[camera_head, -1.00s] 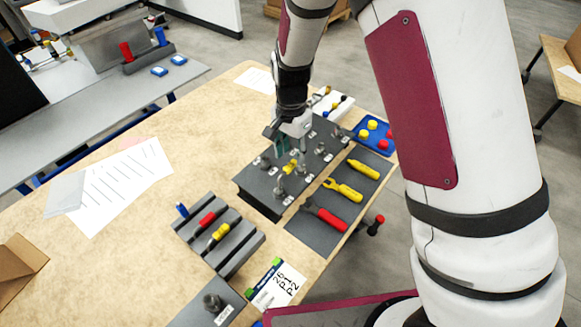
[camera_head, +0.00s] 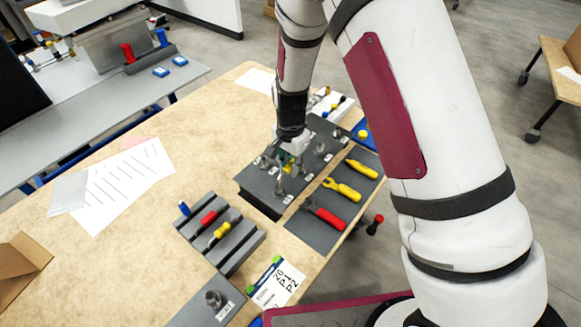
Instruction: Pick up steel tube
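A dark block (camera_head: 262,197) on the table carries several small grey metal fittings with white labels. One upright metal fitting (camera_head: 280,186) stands at its near part, and another (camera_head: 320,149) stands to the right. I cannot tell which of these, if any, is the steel tube.
A dark mat (camera_head: 311,230) with red and yellow tools lies right of the block. A grey rack (camera_head: 236,262) with red and yellow-handled tools stands in front. Papers (camera_head: 128,185) lie left. The table between papers and block is clear.

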